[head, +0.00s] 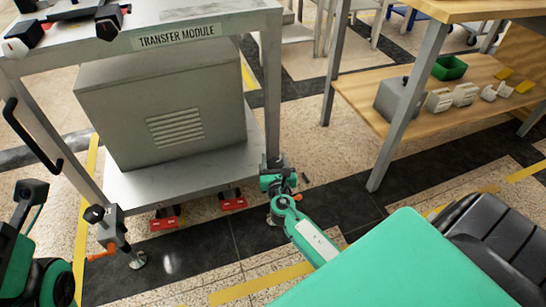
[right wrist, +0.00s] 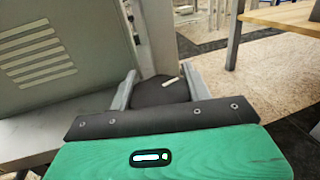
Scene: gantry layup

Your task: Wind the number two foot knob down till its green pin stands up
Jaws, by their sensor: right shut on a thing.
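My right gripper (head: 278,186) is at the foot of the right front leg of the transfer module. In the right wrist view its two grey fingers (right wrist: 160,90) are shut on a dark, rounded foot knob (right wrist: 158,92), one finger on each side. A short pale mark or bar shows at the knob's upper right. No green pin can be made out at this foot; the gripper and arm hide most of it in the head view. My left gripper cannot be made out; only dark and green parts of my left arm show at the left edge.
The transfer module frame (head: 190,183) carries a grey vented cabinet (head: 165,105). Its left front foot (head: 110,228) has a black knob and an orange part. Two red pieces (head: 232,199) sit under the shelf edge. A wooden workbench (head: 365,100) stands at right; floor lies between.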

